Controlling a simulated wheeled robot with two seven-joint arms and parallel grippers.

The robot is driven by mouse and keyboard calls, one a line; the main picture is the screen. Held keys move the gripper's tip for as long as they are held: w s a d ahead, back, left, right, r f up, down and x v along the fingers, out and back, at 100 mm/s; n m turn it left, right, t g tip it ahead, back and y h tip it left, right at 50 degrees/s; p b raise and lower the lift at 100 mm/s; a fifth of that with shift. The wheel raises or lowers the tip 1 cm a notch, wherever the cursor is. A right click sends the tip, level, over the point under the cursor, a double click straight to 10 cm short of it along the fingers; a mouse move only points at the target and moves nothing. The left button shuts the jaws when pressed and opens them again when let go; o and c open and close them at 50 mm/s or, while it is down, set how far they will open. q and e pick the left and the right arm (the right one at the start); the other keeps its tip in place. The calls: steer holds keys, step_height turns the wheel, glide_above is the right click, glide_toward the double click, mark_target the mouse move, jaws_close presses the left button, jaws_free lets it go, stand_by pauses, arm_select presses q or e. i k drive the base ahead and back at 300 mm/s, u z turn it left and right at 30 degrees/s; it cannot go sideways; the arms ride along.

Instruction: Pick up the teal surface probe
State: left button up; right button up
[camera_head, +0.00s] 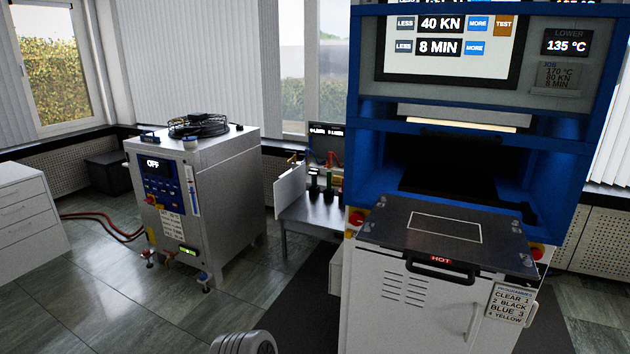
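I cannot make out a teal surface probe for certain. Small upright green and dark items (314,184) stand on a low side table (308,216) between the chiller-like unit and the press; they are too small to identify. A reddish item (330,159) and a yellowish one show behind them.
A blue press (366,150) on a white cabinet (408,314) fills the right; its dark pulled-out plate (390,228) bears a "HOT" label. A metal unit (228,196) reading OFF stands left, with red hoses (100,222). Tiled floor (120,300) is clear at front left.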

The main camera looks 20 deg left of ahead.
mark_target(314, 173)
steer(key=u, duration=1.75)
steer(key=i, duration=4.8)
steer(key=z, duration=4.3)
steer(key=i, duration=0.2)
steer(key=u, duration=0.3)
